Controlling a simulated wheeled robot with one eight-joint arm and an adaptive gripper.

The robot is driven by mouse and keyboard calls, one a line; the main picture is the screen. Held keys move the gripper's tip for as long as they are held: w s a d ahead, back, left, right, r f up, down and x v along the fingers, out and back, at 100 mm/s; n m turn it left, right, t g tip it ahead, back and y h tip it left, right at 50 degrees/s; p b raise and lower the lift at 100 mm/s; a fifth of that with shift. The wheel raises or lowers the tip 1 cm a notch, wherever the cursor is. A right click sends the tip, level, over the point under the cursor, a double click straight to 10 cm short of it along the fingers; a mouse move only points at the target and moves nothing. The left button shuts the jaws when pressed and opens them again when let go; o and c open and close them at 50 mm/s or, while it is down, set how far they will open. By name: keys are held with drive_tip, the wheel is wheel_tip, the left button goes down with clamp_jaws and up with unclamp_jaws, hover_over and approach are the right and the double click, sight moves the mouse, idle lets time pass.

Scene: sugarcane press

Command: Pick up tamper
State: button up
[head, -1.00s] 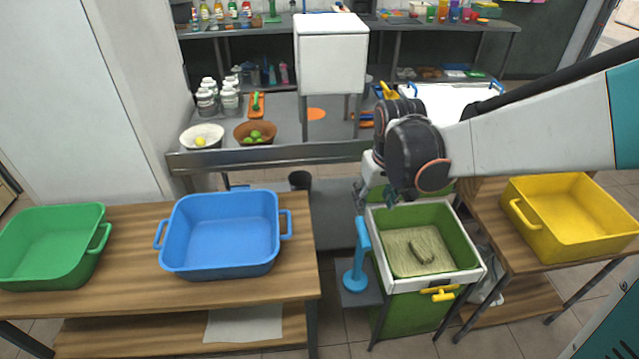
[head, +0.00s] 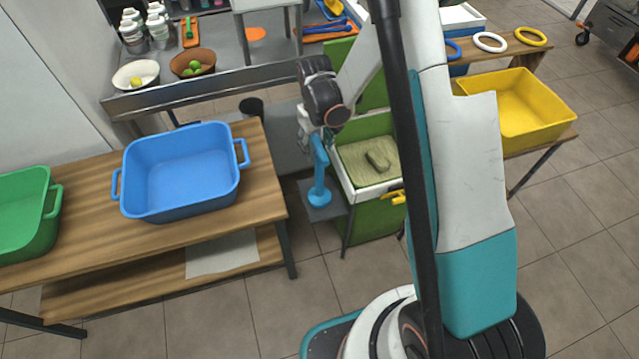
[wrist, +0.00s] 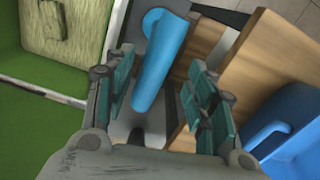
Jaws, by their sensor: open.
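The blue tamper (head: 319,186) stands upright on a small grey shelf (head: 333,209) at the left side of the green press box (head: 343,177). My gripper (head: 312,137) is just above the tamper's top in the head view, pointing down. In the wrist view the tamper (wrist: 161,59) shows between the two open fingers of my gripper (wrist: 161,85), one finger to each side. I cannot tell whether either finger touches it. The tamper's lower part is partly hidden in the wrist view.
A wooden table with a blue tub (head: 180,175) and a green tub (head: 20,215) stands to the left. The press box has a pale fibrous pad (head: 362,167) inside and a yellow handle (head: 397,196). A yellow tub (head: 520,105) stands to the right.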

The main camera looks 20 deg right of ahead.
sight(320, 177)
wheel_tip(320, 177, down, 4)
drive_tip(key=shift+r+b, duration=0.15)
drive_tip(key=shift+b, duration=0.3)
drive_tip(key=f+b, duration=0.1)
drive_tip(key=f, duration=0.2)
drive_tip(key=f+b, duration=0.1)
drive_tip(key=f, duration=0.1)
drive_tip(key=shift+s+d+f+b, duration=0.1)
drive_tip(key=shift+s+d+b, duration=0.1)
drive_tip(key=shift+d+b, duration=0.15)
clamp_jaws()
